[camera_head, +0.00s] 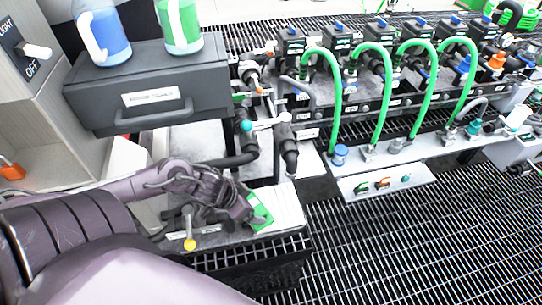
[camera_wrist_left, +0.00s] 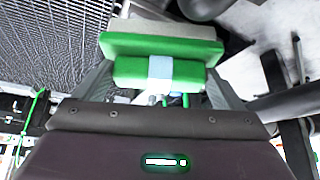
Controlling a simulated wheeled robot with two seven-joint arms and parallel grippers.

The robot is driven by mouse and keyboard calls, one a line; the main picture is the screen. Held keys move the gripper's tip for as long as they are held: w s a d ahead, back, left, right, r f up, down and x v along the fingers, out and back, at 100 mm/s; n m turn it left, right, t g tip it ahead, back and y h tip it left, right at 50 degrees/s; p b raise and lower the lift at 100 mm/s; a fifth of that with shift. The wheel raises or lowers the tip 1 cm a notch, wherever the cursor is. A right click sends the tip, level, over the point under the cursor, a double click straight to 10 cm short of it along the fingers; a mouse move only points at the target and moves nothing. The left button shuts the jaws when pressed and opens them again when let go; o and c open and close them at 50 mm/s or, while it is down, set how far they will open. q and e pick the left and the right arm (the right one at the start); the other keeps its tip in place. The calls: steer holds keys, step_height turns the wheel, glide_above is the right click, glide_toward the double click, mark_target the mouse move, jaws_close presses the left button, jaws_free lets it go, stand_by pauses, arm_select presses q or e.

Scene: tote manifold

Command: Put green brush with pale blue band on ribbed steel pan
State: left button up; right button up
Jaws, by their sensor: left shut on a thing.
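The green brush with a pale blue band (camera_wrist_left: 130,69) is between the two fingers of my left gripper (camera_wrist_left: 160,82) in the left wrist view. The band is at the brush's middle, and a pale bristle or pad side shows at its far edge. In the head view the green brush (camera_head: 261,213) shows at the tip of my left gripper (camera_head: 248,211), which is shut on it. It is over or on a light grey metal surface (camera_head: 287,203) that may be the ribbed steel pan; I cannot tell whether they touch. My right gripper is not in view.
A dark grey drawer box (camera_head: 150,85) carries a blue bottle (camera_head: 103,35) and a green one (camera_head: 180,22). A yellow-knobbed valve (camera_head: 189,243) is close to my left wrist. Pipes and a manifold with green hoses (camera_head: 338,100) stand behind. Open floor grating (camera_head: 400,235) is at right.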

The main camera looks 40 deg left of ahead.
mark_target(262, 203)
arm_select(q)
steer(key=w, duration=0.1)
steer(key=w+b, duration=0.1)
steer(key=w+d, duration=0.1)
steer(key=shift+f, duration=0.25)
steer(key=shift+w+d+b, duration=0.25)
steer(key=shift+w+b, duration=0.15)
steer(key=shift+w, duration=0.3)
steer(key=shift+w+d+b, duration=0.15)
steer(key=shift+w+b, duration=0.15)
steer(key=shift+w, duration=0.2)
steer(key=shift+w+d+b, duration=0.2)
steer(key=shift+w, duration=0.35)
steer(key=shift+w+d+b, duration=0.15)
steer(key=shift+w+b, duration=0.05)
steer(key=shift+w, duration=0.35)
steer(key=shift+w+f+b, duration=0.15)
steer(key=shift+f+b, duration=0.3)
steer(key=shift+b, duration=0.1)
steer(key=shift+f+b, duration=0.2)
steer(key=shift+b, duration=0.2)
steer(key=shift+r, duration=0.15)
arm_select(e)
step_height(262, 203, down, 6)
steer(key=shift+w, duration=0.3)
